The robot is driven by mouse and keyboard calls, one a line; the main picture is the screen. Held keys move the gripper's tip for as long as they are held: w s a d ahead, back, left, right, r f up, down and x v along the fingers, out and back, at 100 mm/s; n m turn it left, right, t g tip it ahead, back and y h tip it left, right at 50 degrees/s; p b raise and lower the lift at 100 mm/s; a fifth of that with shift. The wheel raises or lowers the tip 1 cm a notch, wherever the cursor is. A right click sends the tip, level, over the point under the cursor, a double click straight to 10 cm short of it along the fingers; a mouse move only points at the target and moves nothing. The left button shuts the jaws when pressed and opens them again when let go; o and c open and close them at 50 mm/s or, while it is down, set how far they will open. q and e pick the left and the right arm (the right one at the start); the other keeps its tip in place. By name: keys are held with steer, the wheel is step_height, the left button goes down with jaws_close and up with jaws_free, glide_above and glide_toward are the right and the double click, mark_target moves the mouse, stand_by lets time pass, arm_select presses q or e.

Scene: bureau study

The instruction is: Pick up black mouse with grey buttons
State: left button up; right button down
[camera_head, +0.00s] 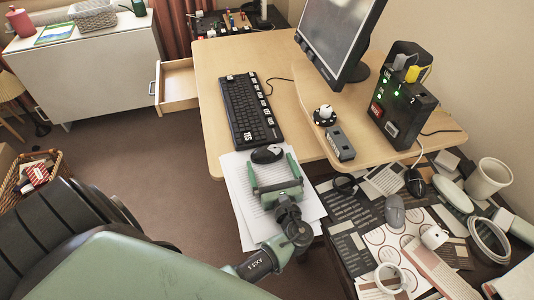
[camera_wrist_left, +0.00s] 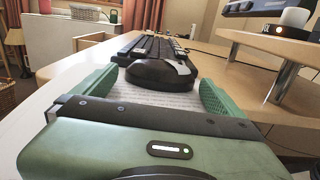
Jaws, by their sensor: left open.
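The black mouse with grey buttons (camera_head: 266,154) rests on white printed sheets at the front edge of the desk, just in front of the keyboard. It also shows in the left wrist view (camera_wrist_left: 158,74), its dark rounded body nearest and a grey part at its right side. My left gripper (camera_head: 272,164) is open and empty, low over the papers. Its two green fingers point at the mouse, one to each side, as the left wrist view shows (camera_wrist_left: 158,84). I cannot tell whether the fingers touch the papers. My right gripper is not in view.
The black keyboard (camera_head: 248,110) lies just beyond the mouse. A raised shelf with the monitor (camera_head: 340,38) and a black box (camera_head: 402,105) stands to the right. The lower right table is cluttered, with another black mouse (camera_head: 415,183), a grey mouse (camera_head: 395,210) and a white mouse (camera_head: 434,237).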

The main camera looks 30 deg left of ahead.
mark_target(270, 161)
arm_select(q)
steer(key=x, duration=0.5)
steer(key=shift+w+f, duration=0.1)
steer(key=shift+f, duration=0.15)
steer(key=shift+d, duration=0.1)
steer(key=c, duration=1.1)
steer(key=shift+o, duration=0.2)
steer(key=shift+r, duration=0.15)
